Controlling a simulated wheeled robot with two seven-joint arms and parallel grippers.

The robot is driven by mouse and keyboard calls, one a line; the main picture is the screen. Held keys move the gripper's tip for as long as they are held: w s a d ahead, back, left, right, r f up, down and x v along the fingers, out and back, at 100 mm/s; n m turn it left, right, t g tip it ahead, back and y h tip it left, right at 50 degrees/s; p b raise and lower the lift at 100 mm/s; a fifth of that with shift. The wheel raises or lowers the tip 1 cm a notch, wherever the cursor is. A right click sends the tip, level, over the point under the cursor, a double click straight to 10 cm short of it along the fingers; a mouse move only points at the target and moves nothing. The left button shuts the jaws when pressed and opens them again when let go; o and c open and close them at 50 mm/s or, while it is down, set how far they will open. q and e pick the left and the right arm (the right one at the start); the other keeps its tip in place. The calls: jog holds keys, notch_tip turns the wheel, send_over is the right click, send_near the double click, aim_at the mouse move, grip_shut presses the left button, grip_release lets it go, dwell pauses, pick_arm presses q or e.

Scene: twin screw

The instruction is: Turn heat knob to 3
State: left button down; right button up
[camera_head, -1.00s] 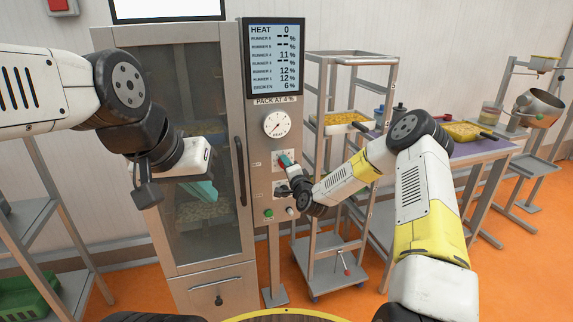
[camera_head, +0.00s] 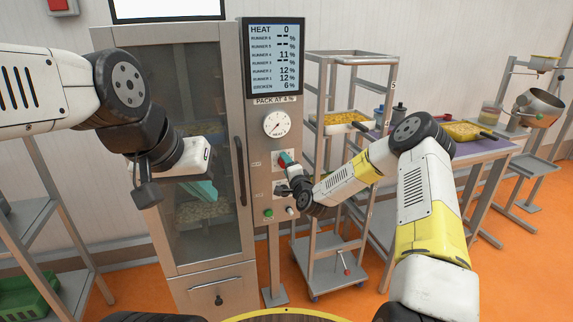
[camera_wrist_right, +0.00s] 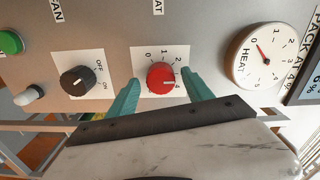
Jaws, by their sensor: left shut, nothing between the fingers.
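The red heat knob (camera_wrist_right: 161,76) sits on a white plate with a numbered scale in the right wrist view. Where its mark points is too small to tell. My right gripper (camera_wrist_right: 161,78) has its teal fingers open, one on each side of the knob, with a small gap on both sides. In the head view this gripper (camera_head: 286,162) is at the panel and partly hides the knob. The display (camera_head: 274,60) reads HEAT 0, and the round heat gauge (camera_wrist_right: 260,57) has its needle near 0. My left gripper (camera_head: 204,190) is shut and empty before the cabinet door.
A black fan knob (camera_wrist_right: 77,81) with OFF and ON marks and a green button (camera_wrist_right: 10,42) sit beside the heat knob. The glass-doored cabinet (camera_head: 169,48) stands left of the panel. A metal rack cart (camera_head: 352,58) stands close on the right.

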jog(key=v, duration=0.7)
jog(key=shift+s, duration=0.35)
jog(key=shift+d, duration=0.1)
jog(key=s+d+r+n+g+h, duration=0.2)
jog(key=s+d+r+n+g, duration=0.2)
jog(key=s+r+n, duration=0.3)
jog(key=s+d+r+n+g+h, duration=0.1)
jog(key=s+d+r+n+g, duration=0.25)
jog(key=s+r, duration=0.55)
jog(key=s+d+r+n+g, duration=0.1)
jog(key=s+d+r, duration=0.1)
jog(key=s, duration=1)
jog(key=s+d+r+n+g, duration=0.1)
jog(key=s+d+r+g, duration=0.1)
jog(key=s, duration=0.9)
jog(key=shift+s+r, duration=0.4)
jog(key=shift+r, duration=0.1)
